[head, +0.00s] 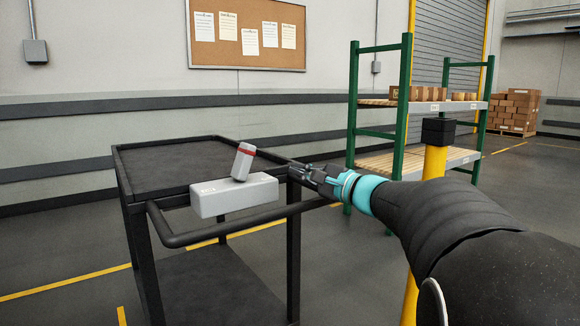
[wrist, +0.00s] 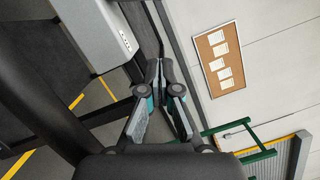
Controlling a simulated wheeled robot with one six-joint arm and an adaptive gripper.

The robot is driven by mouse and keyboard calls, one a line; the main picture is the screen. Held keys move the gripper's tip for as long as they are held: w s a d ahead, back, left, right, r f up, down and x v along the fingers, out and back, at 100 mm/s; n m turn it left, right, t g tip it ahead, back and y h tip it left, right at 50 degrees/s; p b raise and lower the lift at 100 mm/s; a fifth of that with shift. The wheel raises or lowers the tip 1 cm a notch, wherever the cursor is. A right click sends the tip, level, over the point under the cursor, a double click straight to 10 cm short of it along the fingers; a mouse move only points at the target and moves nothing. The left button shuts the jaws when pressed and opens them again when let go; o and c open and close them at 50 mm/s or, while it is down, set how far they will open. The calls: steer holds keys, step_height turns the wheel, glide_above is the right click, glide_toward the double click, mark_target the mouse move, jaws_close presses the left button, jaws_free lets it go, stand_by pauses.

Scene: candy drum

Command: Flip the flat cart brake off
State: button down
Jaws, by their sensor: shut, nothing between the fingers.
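The flat cart (head: 170,158) is a dark cart with a black push handle (head: 235,228) along its near side. A light grey box-shaped brake housing (head: 232,196) sits at the near edge by the handle. A short grey brake lever (head: 243,161) with a red band stands up from it, tilted slightly right. My gripper (head: 294,173) is shut and empty, just right of the housing and apart from the lever. In the wrist view, my gripper (wrist: 167,75) shows closed fingertips, with the grey housing (wrist: 102,28) at upper left. The lever is not clearly visible there.
A yellow post with a black cap (head: 438,132) stands behind my arm. A green-framed shelf (head: 405,110) with cardboard boxes stands at the back right. A cork board (head: 247,35) hangs on the wall. The cart top left of the lever is clear.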

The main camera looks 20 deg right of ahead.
mark_target(263, 179)
steer(key=w+a, duration=0.2)
steer(key=w+a+r, duration=0.1)
steer(key=w+a, duration=0.1)
steer(key=w+a+r, duration=0.1)
steer(key=w+a, duration=0.1)
steer(key=a, duration=0.1)
steer(key=shift+w+p, duration=0.15)
steer(key=shift+p, duration=0.15)
steer(key=shift+a+r, duration=0.15)
steer(key=shift+a, duration=0.2)
